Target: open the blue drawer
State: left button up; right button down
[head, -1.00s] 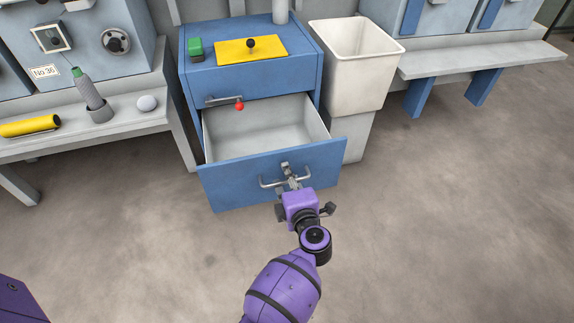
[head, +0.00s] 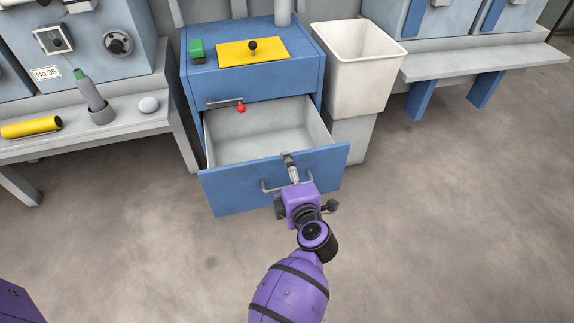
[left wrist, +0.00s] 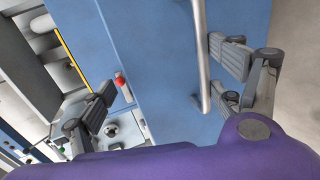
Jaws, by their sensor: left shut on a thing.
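The blue drawer (head: 232,192) is pulled well out of the blue cabinet (head: 300,75), and its pale inside looks empty. Its front has a grey bar handle (head: 272,189). My left gripper (head: 290,168) is shut on the handle, with its fingers by the top edge of the drawer front and partly covering the handle. In the left wrist view the handle (left wrist: 202,70) runs between the fingers, close to those on the right, against the blue front. My right gripper is not in view.
A white bin (head: 355,75) stands right beside the cabinet. Grey benches stand left (head: 130,130) and right (head: 470,65). The floor in front and to the right is clear.

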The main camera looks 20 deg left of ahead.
pick_arm(q)
jog(key=shift+d+r, duration=0.2)
jog(key=shift+r, duration=0.35)
jog(key=shift+d+r, duration=0.2)
jog(key=shift+r, duration=0.35)
jog(key=shift+c, duration=0.6)
jog(key=shift+s+d+r+p, duration=0.2)
jog(key=shift+s+r, duration=0.05)
jog(key=shift+s, duration=0.15)
jog(key=shift+s+d+r+p, duration=0.15)
jog(key=shift+s+r, duration=0.05)
jog(key=shift+s, duration=0.2)
jog(key=c, duration=0.8)
jog(key=shift+s+d+r+p, duration=0.1)
jog(key=shift+s+d+p, duration=0.35)
jog(key=shift+s, duration=0.4)
jog(key=shift+s+d+p, duration=0.2)
jog(key=shift+s+d, duration=0.35)
jog(key=shift+s, duration=0.35)
jog(key=shift+s+d+r+p, duration=0.1)
jog(key=shift+s+d+p, duration=0.35)
jog(key=shift+s, duration=0.4)
jog(key=shift+f, duration=0.1)
